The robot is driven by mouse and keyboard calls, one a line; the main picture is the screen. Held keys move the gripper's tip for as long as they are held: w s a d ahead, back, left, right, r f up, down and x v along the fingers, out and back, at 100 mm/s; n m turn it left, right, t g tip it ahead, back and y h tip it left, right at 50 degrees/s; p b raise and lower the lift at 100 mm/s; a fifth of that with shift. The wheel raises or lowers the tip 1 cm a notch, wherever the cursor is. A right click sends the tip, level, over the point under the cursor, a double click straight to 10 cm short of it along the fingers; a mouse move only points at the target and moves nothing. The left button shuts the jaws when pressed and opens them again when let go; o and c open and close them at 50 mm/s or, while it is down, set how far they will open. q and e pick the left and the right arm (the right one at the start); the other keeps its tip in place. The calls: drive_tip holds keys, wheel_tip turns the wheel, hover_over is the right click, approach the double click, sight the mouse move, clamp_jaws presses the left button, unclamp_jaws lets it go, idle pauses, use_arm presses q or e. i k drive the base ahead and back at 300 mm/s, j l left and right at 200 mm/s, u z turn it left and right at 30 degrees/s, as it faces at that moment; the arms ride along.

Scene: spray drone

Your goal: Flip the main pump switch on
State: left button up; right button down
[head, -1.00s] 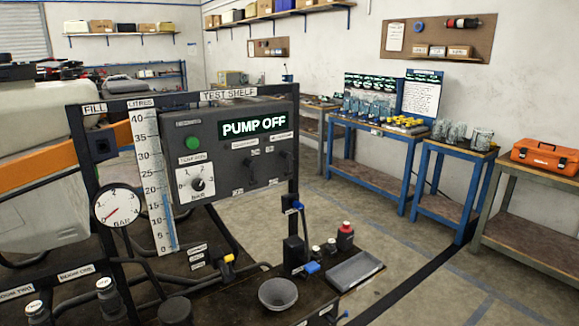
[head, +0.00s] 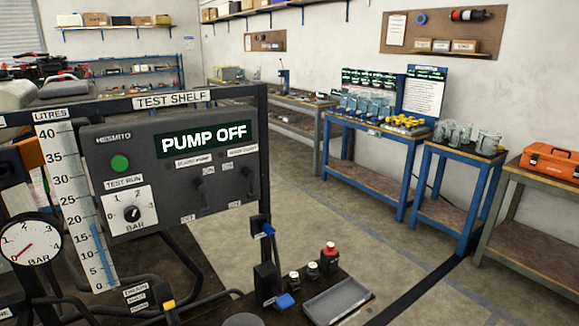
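The grey pump control panel (head: 110,205) hangs on the dark test shelf frame at the left of the head view. Its display (head: 204,139) reads PUMP OFF. Two dark toggle switches sit below the display: a left one (head: 203,195) and a right one (head: 251,184). Small labels stand above and below them, too small to read with certainty, so I cannot tell which is the main pump switch. A green button (head: 120,163) and a pressure knob (head: 132,213) are on the panel's left side. Neither of my grippers is in view.
A round gauge (head: 30,242) and a litre scale (head: 78,220) stand left of the panel. Below are blue-handled valves (head: 285,300), a red-capped bottle (head: 330,259) and a grey tray (head: 338,301). Blue benches (head: 378,141) stand behind right; the floor between is clear.

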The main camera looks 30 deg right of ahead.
sight(250, 175)
drive_tip(key=i+l, duration=0.1)
drive_tip(key=l, duration=0.25)
drive_tip(key=i+l, duration=0.15)
drive_tip(key=l, duration=0.2)
drive_tip(key=i+l, duration=0.1)
drive_tip(key=l, duration=0.25)
drive_tip(key=i+l, duration=0.1)
drive_tip(key=l, duration=0.25)
drive_tip(key=i+l, duration=0.15)
drive_tip(key=l, duration=0.15)
